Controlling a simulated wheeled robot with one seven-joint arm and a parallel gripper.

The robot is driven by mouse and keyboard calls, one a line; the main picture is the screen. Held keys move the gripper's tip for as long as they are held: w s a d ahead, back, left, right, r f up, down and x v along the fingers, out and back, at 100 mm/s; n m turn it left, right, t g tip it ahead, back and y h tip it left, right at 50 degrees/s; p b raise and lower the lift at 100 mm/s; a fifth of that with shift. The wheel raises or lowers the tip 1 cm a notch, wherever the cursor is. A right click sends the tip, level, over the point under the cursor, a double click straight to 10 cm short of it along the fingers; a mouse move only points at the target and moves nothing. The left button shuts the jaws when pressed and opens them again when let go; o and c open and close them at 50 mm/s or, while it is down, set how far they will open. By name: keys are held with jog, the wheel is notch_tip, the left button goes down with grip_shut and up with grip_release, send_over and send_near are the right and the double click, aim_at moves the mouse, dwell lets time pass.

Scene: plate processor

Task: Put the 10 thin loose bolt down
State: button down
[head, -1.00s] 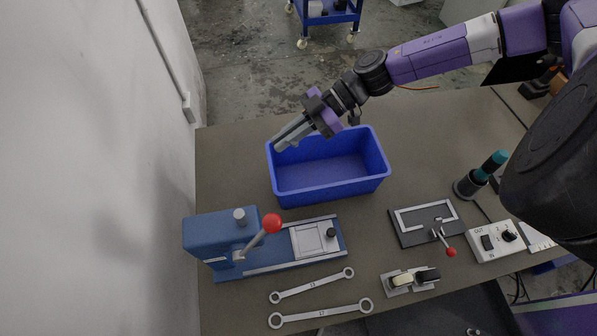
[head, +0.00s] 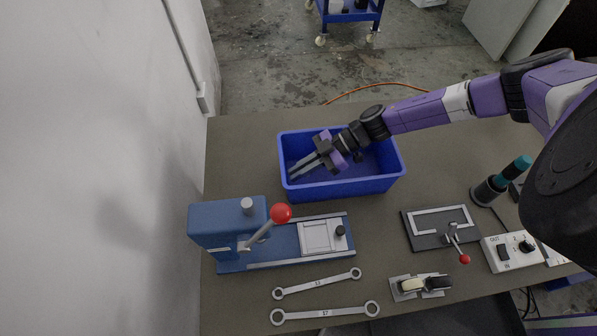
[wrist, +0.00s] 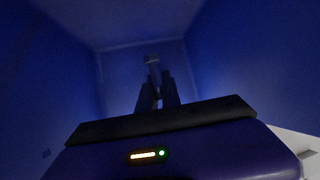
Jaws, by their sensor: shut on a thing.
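My gripper (head: 292,172) reaches into the blue bin (head: 345,187), its fingers pointing left and low inside the walls. In the wrist view my gripper (wrist: 154,82) is dark, with its two fingers close together. A small pale grey piece, the bolt (wrist: 152,62), shows at the fingertips, and my gripper is shut on it. The picture is too dark to tell the bolt's full shape or whether it touches the bin floor. In the head view the bolt cannot be made out.
A blue press with a red-knobbed lever (head: 281,213) stands in front of the bin. Two wrenches (head: 318,283) lie near the front edge. A black fixture (head: 440,228), a switch box (head: 511,251) and a teal-handled tool (head: 515,167) are at the right.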

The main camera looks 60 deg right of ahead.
jog(key=shift+f, duration=0.5)
jog(key=shift+f+b, duration=0.3)
jog(key=shift+f, duration=0.15)
jog(key=shift+f, duration=0.15)
jog(key=c, duration=1.5)
grip_release()
jog(key=shift+c, duration=0.2)
jog(key=shift+r, duration=0.3)
jog(key=b+v, duration=0.1)
jog(key=v, duration=0.7)
jog(key=shift+r, duration=0.25)
